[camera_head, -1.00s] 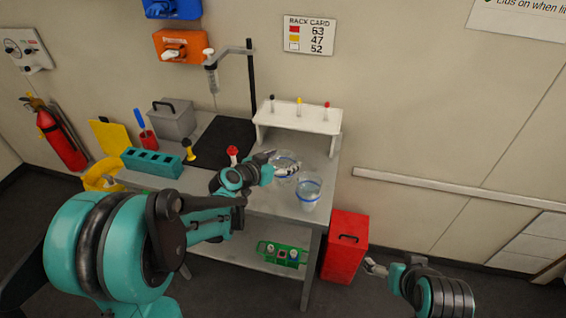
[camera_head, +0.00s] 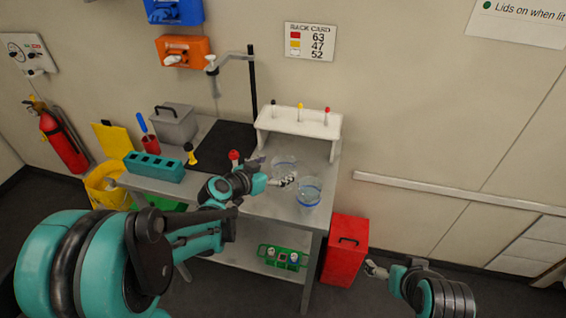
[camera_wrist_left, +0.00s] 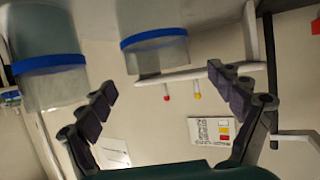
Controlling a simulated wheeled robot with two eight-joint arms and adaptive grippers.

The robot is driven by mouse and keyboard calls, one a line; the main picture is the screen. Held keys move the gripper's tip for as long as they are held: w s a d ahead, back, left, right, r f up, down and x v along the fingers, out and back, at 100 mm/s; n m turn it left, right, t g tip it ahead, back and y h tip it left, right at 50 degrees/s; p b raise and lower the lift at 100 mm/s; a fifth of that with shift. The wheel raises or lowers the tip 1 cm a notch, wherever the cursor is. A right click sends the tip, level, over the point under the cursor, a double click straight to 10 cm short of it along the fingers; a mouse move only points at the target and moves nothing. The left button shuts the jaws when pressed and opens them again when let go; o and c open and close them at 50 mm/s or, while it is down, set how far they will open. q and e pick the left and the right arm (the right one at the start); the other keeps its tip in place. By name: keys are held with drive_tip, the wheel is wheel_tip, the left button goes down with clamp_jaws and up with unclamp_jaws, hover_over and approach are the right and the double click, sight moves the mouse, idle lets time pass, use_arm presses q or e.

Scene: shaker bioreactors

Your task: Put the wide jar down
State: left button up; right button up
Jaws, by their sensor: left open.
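Two clear jars with blue bands stand upright on the bench. One jar (camera_head: 283,163) is at the back by my left gripper (camera_head: 287,181), and the other jar (camera_head: 309,193) is nearer the bench's right front corner. I cannot tell surely which is the wide one. In the left wrist view, which is turned over, one jar (camera_wrist_left: 155,57) is beyond the spread fingers (camera_wrist_left: 162,82) and the other jar (camera_wrist_left: 48,80) is at the left. My left gripper is open, empty and apart from the jars. My right gripper (camera_head: 375,269) hangs low, right of the bench; its jaws are too small to judge.
A white rack (camera_head: 298,123) with several capped tubes stands at the bench's back right. A black stand (camera_head: 252,90) and a teal block (camera_head: 153,166) are further left. A red bin (camera_head: 344,250) stands on the floor beside the bench. A green crate (camera_head: 284,257) is on the lower shelf.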

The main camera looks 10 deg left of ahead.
use_arm(q)
drive_tip(key=s+a+r+n+g+y+p, duration=0.1)
drive_tip(key=s+n+g+y, duration=0.3)
drive_tip(key=s, duration=2.1)
drive_tip(key=shift+a+r+n+g+y+p, duration=0.15)
drive_tip(key=shift+a+n+g+y+p, duration=0.3)
drive_tip(key=shift+g+y, duration=0.35)
drive_tip(key=shift+s, duration=0.1)
